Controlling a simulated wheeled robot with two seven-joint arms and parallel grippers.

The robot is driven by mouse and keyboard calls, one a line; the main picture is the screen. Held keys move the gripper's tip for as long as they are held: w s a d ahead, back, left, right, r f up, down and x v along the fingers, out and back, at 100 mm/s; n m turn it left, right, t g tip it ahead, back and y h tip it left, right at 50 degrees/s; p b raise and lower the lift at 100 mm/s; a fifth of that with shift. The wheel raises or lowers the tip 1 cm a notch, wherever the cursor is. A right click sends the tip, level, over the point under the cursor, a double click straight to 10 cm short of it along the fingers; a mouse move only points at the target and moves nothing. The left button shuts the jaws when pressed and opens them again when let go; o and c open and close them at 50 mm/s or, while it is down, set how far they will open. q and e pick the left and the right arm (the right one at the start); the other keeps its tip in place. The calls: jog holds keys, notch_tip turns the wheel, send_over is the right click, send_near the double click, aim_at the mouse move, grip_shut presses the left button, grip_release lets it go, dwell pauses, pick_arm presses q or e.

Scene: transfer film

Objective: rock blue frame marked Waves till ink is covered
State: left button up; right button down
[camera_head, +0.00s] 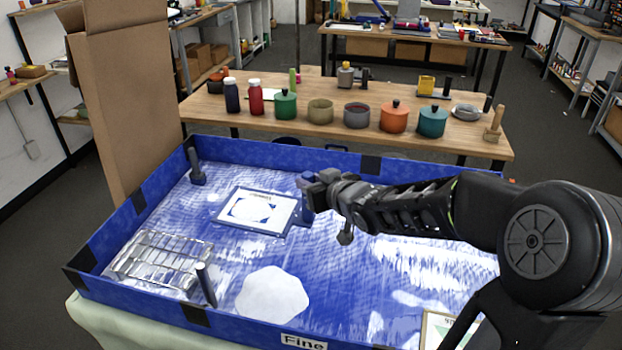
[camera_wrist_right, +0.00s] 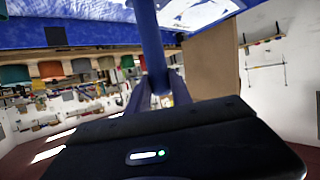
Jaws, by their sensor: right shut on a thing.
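A small blue-rimmed frame (camera_head: 231,220) with a pale printed sheet in it lies inside a large shallow blue tray (camera_head: 245,317). The print on the small frame is too small to read. The tray's front wall carries a label reading "Fine" (camera_head: 304,342). My right gripper (camera_head: 310,182) is shut on an upright blue post (camera_head: 307,203) beside the small frame's right edge. In the right wrist view the post (camera_wrist_right: 151,45) runs down between the fingers (camera_wrist_right: 155,88). I cannot tell for certain whether the post is joined to the small frame. My left gripper is out of view.
A wire rack (camera_head: 160,262) and two dark posts, one at the back (camera_head: 195,167) and one at the front (camera_head: 206,284), stand in the tray's left part. A white patch (camera_head: 272,295) lies front-centre. A pale-rimmed card (camera_head: 432,330) is at front right. Jars stand on the bench (camera_head: 260,137) behind.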

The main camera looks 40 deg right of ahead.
jog(key=shift+f, duration=0.1)
jog(key=shift+f+b, duration=1.35)
jog(key=shift+f, duration=0.05)
dwell(0.4)
jog(key=shift+w+g+b, duration=0.1)
jog(key=shift+g+b, duration=0.4)
jog(key=shift+b, duration=0.1)
jog(key=shift+f+n+g+h+b, duration=0.2)
jog(key=shift+n+g+h+b, duration=0.15)
jog(key=shift+b, duration=0.65)
jog(key=shift+r+b, duration=0.2)
jog(key=shift+b, duration=0.15)
